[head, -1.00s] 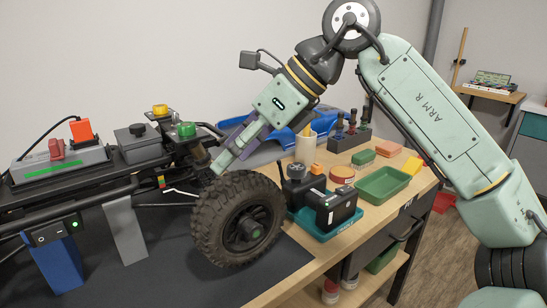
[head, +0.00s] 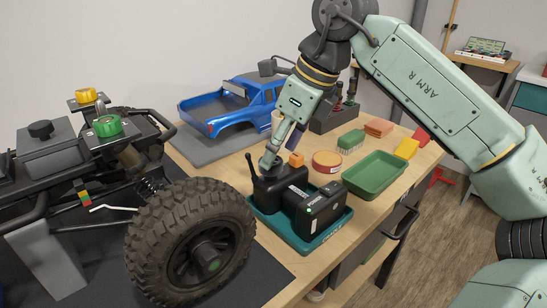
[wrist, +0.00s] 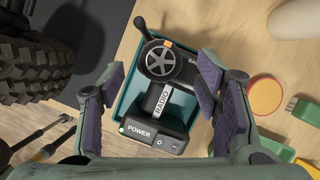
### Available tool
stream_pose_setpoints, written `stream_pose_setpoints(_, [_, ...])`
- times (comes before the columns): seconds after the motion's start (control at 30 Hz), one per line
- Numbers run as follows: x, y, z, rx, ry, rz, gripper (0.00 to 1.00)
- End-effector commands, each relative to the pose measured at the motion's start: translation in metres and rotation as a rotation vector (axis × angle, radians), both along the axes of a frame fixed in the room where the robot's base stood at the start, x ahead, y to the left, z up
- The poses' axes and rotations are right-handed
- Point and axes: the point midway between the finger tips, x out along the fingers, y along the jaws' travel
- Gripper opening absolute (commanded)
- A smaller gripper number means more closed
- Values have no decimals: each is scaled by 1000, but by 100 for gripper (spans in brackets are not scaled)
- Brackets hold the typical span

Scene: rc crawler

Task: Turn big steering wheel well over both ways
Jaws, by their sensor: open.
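The big steering wheel (wrist: 161,63) is a dark wheel with grey spokes on top of the black radio (wrist: 160,98) in the wrist view. The radio stands in a teal tray (head: 315,246) on the bench. In the head view my gripper (head: 271,154) is over the radio (head: 265,190), and its fingers hide the wheel there. In the wrist view my gripper (wrist: 162,70) is open, with purple pads to the left and right of the radio and nothing held between them.
The crawler's big tyre (head: 195,240) is close on the left. A green tray (head: 375,174) and a red round tin (head: 327,161) lie to the right.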

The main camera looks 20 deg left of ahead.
Motion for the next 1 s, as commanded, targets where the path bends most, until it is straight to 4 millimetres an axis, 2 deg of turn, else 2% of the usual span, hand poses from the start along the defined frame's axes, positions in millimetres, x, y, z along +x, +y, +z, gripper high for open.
stream_pose_setpoints(0.03, [0, 3, -8, -1, 2, 2, 58])
stream_pose_setpoints(0.2, [2, 10, -25, 0, 1, 0, 58])
stream_pose_setpoints(0.57, [2, 12, -29, 1, 0, 0, 58])
stream_pose_setpoints(1.0, [2, 12, -29, 1, 0, 0, 29])
